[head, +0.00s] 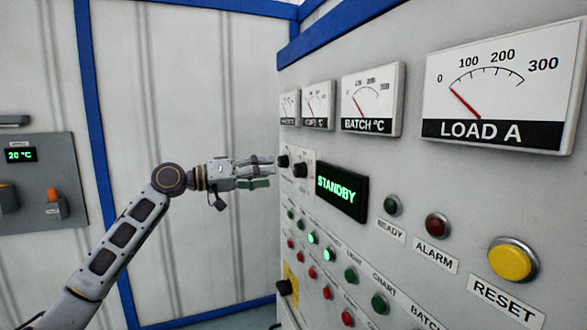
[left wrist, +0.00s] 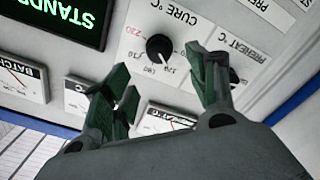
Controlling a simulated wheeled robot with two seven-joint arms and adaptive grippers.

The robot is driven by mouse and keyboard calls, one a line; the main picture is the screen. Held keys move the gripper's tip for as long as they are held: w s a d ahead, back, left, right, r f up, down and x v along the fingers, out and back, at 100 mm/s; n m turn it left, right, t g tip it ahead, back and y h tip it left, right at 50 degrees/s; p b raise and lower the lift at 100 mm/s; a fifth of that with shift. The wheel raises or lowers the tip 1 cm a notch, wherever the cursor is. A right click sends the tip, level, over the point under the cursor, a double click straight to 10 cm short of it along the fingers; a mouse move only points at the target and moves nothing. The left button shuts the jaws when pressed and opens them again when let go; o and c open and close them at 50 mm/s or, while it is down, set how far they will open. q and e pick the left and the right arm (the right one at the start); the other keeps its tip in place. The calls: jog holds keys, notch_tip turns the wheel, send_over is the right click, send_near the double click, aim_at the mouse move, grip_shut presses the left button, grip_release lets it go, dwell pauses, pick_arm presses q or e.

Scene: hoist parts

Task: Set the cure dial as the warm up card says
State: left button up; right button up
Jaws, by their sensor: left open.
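The cure dial is a black round knob (left wrist: 160,47) under the upside-down label "CURE °C" in the left wrist view, with scale numbers around it, one in red. I cannot read its setting surely. In the head view the cure dial (head: 300,170) sits left of the STANDBY display. My left gripper (head: 265,172) is open and empty in front of the panel. In the left wrist view its fingers (left wrist: 166,78) are spread on either side of the cure dial's lower area, apart from the knob. I cannot make out a warm up card. My right gripper is out of view.
The preheat dial (left wrist: 234,76) is partly hidden behind one finger. The STANDBY display (head: 341,192), gauges such as LOAD A (head: 497,85), lamps and a yellow RESET button (head: 513,260) fill the panel. A grey wall box (head: 40,180) reads 20 °C at left.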

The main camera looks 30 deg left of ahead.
aim_at(294, 170)
pick_arm(q)
jog(key=shift+p+x, duration=1.15)
jog(key=shift+x, duration=1.55)
jog(key=shift+w+d+r+p, duration=0.1)
jog(key=shift+w+d+p, duration=0.2)
jog(key=shift+w+d, duration=0.2)
jog(key=shift+p+x, duration=0.35)
jog(key=shift+x, duration=0.6)
jog(key=shift+w, duration=0.1)
jog(key=c, duration=0.8)
jog(key=shift+c, duration=1.2)
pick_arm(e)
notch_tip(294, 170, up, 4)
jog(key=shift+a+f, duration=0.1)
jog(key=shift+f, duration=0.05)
